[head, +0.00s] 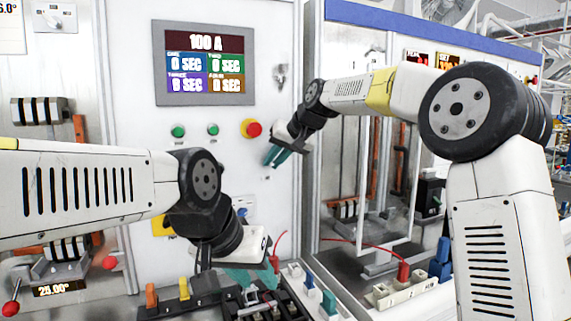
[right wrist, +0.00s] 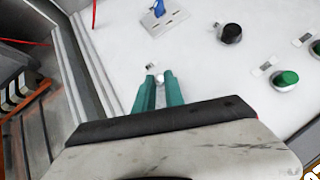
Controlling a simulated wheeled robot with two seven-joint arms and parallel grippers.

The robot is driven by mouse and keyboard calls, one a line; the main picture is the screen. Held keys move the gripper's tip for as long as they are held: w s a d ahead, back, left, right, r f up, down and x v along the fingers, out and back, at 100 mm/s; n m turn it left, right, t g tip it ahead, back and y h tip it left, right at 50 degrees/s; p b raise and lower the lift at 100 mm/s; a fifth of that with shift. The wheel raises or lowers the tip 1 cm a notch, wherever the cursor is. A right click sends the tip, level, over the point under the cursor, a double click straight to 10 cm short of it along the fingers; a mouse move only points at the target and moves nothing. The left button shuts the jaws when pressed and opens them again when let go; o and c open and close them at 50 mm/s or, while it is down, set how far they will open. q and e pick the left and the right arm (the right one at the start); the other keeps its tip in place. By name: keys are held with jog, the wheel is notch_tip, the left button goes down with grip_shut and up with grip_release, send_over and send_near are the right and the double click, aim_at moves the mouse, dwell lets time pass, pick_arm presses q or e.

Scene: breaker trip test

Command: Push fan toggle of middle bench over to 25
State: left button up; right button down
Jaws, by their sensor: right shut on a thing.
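The middle bench's white front panel (head: 140,80) carries a display (head: 204,63) reading "100 A" and several "0 SEC" fields. My right gripper (head: 276,156), with teal fingers, is at the panel's right side, below and right of the red and yellow button. In the right wrist view its fingers (right wrist: 158,85) are close together around a small silver toggle tip (right wrist: 159,78), beside a small label. The toggle's lettering is too small to read, and in the head view the toggle is hidden. My left gripper (head: 250,278) is low over the breaker row; its finger gap is unclear.
A red and yellow button (head: 252,128) and green buttons (head: 178,131) are on the panel. A blue-handled switch (right wrist: 158,10) and black knob (right wrist: 230,34) show in the wrist view. Breakers, coloured plugs and a red wire (head: 350,243) crowd the front. A "25.00°" readout (head: 55,289) is at lower left.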

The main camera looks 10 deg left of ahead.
jog(key=shift+w+a+r+g+h, duration=0.1)
jog(key=shift+w+r+g+h, duration=0.05)
jog(key=shift+g+h, duration=0.25)
dwell(0.3)
jog(key=c, duration=1.4)
grip_release()
jog(key=shift+c, duration=0.2)
jog(key=shift+r, duration=0.1)
jog(key=v, duration=0.7)
jog(key=shift+d+r, duration=0.25)
